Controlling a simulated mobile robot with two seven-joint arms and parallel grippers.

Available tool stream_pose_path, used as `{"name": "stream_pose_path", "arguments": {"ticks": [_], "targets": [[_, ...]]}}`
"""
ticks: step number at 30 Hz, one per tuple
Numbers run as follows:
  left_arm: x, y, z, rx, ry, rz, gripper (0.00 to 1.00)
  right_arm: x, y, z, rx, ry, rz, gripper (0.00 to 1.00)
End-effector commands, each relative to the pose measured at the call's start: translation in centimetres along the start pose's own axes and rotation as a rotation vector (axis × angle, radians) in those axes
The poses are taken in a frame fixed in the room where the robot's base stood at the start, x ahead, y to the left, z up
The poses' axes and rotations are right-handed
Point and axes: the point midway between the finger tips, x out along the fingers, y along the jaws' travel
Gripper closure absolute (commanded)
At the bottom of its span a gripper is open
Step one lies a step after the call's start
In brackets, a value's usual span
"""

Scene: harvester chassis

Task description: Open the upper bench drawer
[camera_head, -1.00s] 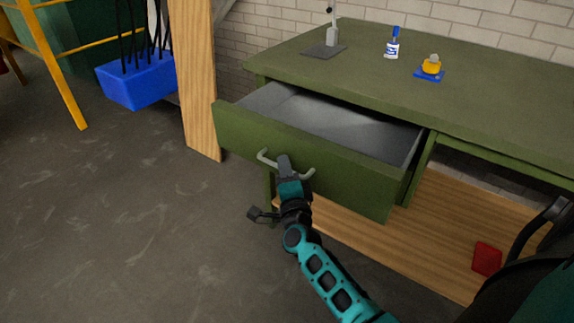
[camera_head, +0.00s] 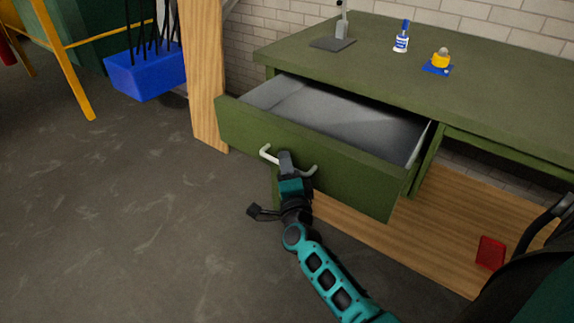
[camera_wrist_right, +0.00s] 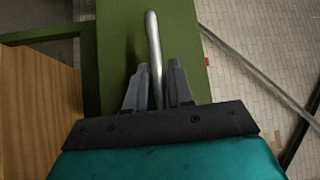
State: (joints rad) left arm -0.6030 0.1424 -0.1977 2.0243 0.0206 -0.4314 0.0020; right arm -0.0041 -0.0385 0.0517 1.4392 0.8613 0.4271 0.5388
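The upper bench drawer (camera_head: 300,155) is green with a grey inside, and it is pulled well out of the green bench (camera_head: 480,85). Its pale bar handle (camera_head: 266,152) is on the drawer front. My right gripper (camera_head: 286,160) is at this handle. In the right wrist view, the two fingers of my right gripper (camera_wrist_right: 158,85) lie on either side of the handle bar (camera_wrist_right: 153,40), close against it. The head view hides the contact itself. My left gripper is not in view.
On the bench top are a grey stand (camera_head: 335,42), a blue-and-white bottle (camera_head: 402,38) and a yellow item on a blue base (camera_head: 440,62). A wooden post (camera_head: 207,80) stands left of the drawer. A red item (camera_head: 491,253) lies on the lower shelf.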

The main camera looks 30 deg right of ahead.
Motion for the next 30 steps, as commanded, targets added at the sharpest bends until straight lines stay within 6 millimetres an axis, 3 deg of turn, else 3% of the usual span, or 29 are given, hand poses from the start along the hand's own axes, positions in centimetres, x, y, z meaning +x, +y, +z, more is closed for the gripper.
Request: {"name": "stream_pose_path", "arguments": {"ticks": [9,22,30], "targets": [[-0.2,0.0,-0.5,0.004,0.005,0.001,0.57,-1.0,0.0,-0.1,-0.002,0.001,0.003,0.78],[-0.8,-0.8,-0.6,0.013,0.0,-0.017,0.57,-9.9,0.0,-0.1,-0.002,0.0,0.003,0.78],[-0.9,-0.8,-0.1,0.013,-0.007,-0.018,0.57,-12.7,0.0,0.0,0.0,0.0,0.0,0.78]]}}
